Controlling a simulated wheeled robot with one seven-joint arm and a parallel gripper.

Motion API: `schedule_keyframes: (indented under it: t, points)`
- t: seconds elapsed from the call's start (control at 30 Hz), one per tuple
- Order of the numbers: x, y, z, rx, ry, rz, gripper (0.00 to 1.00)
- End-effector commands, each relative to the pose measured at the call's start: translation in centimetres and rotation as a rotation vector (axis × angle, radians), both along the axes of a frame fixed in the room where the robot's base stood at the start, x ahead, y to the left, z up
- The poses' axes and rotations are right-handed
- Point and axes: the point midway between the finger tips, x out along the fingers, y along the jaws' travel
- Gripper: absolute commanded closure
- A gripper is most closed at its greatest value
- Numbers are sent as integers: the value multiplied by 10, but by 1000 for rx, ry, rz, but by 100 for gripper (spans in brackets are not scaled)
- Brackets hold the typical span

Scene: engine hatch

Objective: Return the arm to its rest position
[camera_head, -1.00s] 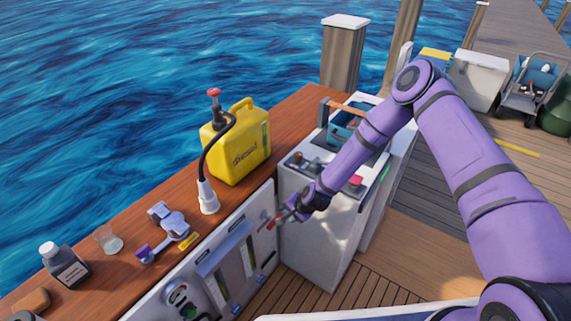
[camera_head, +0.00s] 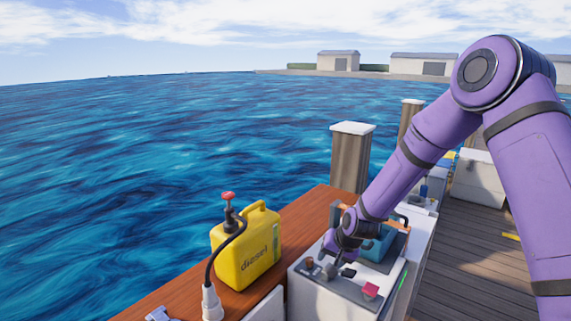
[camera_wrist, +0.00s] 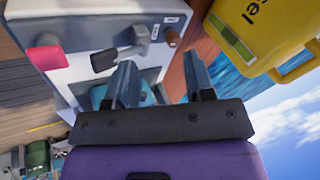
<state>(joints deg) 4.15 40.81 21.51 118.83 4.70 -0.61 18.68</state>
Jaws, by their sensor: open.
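My purple arm reaches in from the right in the head view. My gripper (camera_head: 330,268) is above the white console (camera_head: 330,297), near its levers. In the wrist view my gripper (camera_wrist: 160,85) shows two grey fingers spread apart with nothing between them. In the head view the red knob (camera_head: 370,290) is right of the gripper.
A yellow diesel can (camera_head: 245,255) with a hose and red-topped pump stands on the wooden ledge (camera_head: 292,228) to the left. A blue tote (camera_head: 378,244) sits behind the gripper. A piling (camera_head: 351,160) rises beyond the ledge. Open air lies above the water.

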Motion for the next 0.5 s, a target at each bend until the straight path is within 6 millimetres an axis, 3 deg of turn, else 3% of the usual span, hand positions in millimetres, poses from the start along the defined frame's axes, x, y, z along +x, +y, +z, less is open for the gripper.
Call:
schedule_keyframes:
  t: [0.1,0.5]
  points:
    - [-7,-15,44,-49,-24,32,52]
    - [-59,-63,169,-198,-72,103,52]
